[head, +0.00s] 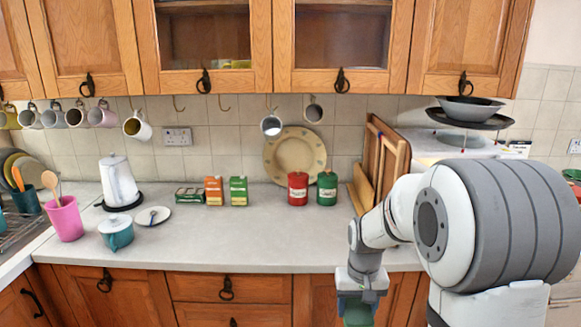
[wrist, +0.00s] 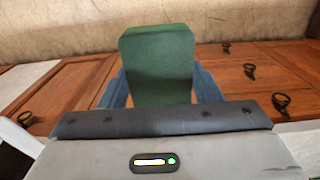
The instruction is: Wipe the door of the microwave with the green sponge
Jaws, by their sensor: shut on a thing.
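My gripper (head: 362,290) hangs at the lower middle-right of the head view, in front of the counter's front edge. It is shut on the green sponge (head: 357,314), whose lower part is cut off by the frame. In the wrist view the sponge (wrist: 158,60) stands as a green block between the two blue fingers of my gripper (wrist: 158,85). No microwave door can be made out. A pale, box-like top (head: 430,143) shows behind my arm at the right, and my arm hides what lies below it.
The grey worktop (head: 260,235) is clear in front. Dark pans (head: 469,112) are at the right.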

